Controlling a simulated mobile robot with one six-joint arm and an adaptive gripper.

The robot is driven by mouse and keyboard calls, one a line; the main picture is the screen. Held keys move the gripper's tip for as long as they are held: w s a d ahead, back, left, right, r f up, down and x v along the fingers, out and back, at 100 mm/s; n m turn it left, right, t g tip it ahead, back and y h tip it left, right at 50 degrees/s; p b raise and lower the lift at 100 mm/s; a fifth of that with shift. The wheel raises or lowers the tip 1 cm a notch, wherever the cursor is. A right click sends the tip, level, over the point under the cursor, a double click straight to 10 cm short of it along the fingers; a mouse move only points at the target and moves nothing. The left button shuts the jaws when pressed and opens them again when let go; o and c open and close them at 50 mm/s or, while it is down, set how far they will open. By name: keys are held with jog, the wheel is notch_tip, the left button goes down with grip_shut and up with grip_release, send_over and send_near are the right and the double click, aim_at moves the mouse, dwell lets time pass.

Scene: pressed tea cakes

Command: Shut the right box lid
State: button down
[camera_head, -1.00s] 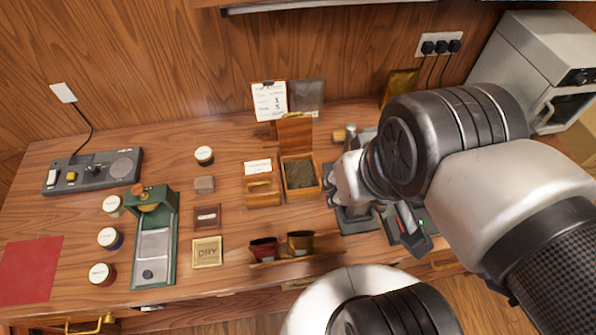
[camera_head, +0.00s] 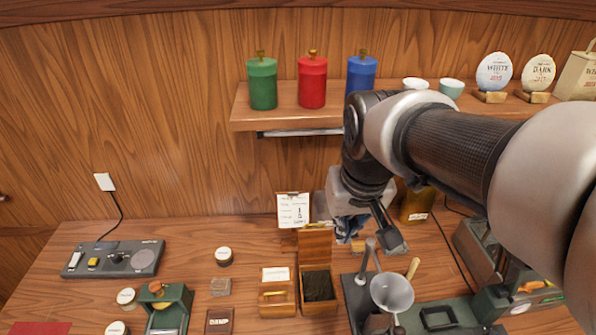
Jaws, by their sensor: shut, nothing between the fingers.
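The right box (camera_head: 318,307) is a small wooden box with dark loose contents. Its lid (camera_head: 315,246) stands open, upright at the back edge. To its left is the left box (camera_head: 277,305), which looks closed, with a handle on its front and a white card behind it. My gripper (camera_head: 350,235) is shut and empty, pointing down just right of the raised lid. It appears apart from the lid, but the depth between them is hard to judge. My arm hides part of the area behind and to the right.
A clipboard (camera_head: 293,210) leans on the wall behind the lid. A funnel (camera_head: 392,292) and a dark stand are right of the box. A shelf (camera_head: 290,118) with red, green and blue canisters hangs above. The table between the grey control panel (camera_head: 115,259) and the boxes holds small items.

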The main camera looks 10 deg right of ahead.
jog(key=w+f+g+p, duration=0.1)
jog(key=w+f+p, duration=0.15)
jog(key=w, duration=0.75)
send_near(314, 225)
jog(key=shift+g, duration=0.4)
jog(key=f, duration=0.2)
jog(key=w+f, duration=0.1)
jog(key=f, duration=0.1)
jog(key=f+b, duration=0.1)
jog(key=f, duration=0.1)
jog(key=shift+w+f, duration=0.3)
jog(key=shift+f, duration=0.1)
jog(key=shift+s+b, duration=0.1)
jog(key=shift+b, duration=0.35)
